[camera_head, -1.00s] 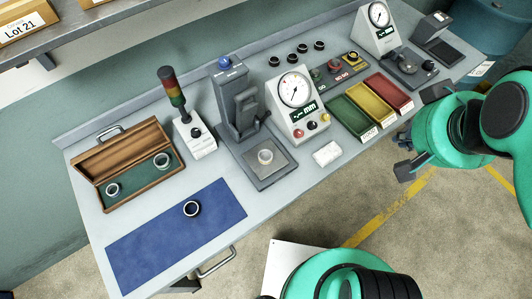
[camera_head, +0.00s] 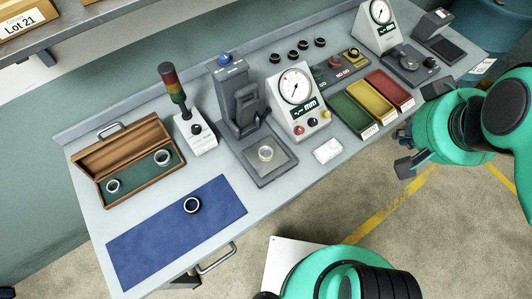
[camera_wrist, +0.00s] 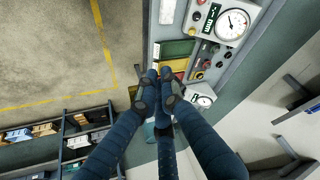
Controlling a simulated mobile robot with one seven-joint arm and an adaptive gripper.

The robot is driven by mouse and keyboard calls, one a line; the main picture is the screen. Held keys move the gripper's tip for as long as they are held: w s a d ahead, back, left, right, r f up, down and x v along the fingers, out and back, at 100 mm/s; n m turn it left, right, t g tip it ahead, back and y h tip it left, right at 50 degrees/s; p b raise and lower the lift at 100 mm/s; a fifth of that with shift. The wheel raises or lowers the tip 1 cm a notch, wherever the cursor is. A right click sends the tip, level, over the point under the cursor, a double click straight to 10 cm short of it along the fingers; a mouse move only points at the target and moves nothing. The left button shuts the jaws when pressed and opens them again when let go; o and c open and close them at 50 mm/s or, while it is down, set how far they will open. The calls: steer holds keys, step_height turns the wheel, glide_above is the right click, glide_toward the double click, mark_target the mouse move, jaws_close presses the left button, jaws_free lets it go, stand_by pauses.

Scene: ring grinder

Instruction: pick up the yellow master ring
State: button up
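A small yellow round piece (camera_head: 354,54) sits at the right end of the dark GO / NO GO strip (camera_head: 335,75). It is the only ring-like yellow thing I see, but it is too small to tell whether it is the master ring. My gripper (camera_head: 411,132) is at the right, off the bench's front edge. Its dark fingers are spread apart and empty. In the wrist view the fingers (camera_wrist: 160,90) reach up from the bottom, with the coloured trays beyond their tips.
Green (camera_head: 352,116), yellow (camera_head: 370,101) and red (camera_head: 390,92) trays lie along the bench's front right. A dial gauge (camera_head: 294,87) stands left of them. A wooden box (camera_head: 124,167) holds two pale rings. A dark ring (camera_head: 191,205) lies on the blue mat (camera_head: 150,240).

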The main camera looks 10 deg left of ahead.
steer(key=o, duration=1.2)
steer(key=w+a+f+n+g+p, duration=0.1)
steer(key=w+a+f+n, duration=0.1)
steer(key=w+a+f, duration=0.35)
steer(key=w+a+f+n+g+p, duration=0.1)
steer(key=w+a+f+n+g, duration=0.15)
steer(key=a, duration=0.55)
steer(key=w+a+f+n+g+p, duration=0.1)
steer(key=w+a+f, duration=0.35)
steer(key=a, duration=0.25)
steer(key=a+f, duration=0.3)
steer(key=s+a+f+n, duration=0.1)
steer(key=a+f, duration=0.2)
steer(key=a+f+n+g, duration=0.1)
steer(key=a+f, duration=0.2)
steer(key=shift+s+a+f+n+p, duration=0.15)
steer(key=shift+f+n+p, duration=0.1)
steer(key=shift+f+p, duration=0.15)
steer(key=shift+f, duration=0.1)
steer(key=shift+f+b, duration=0.5)
steer(key=shift+f, duration=3.7)
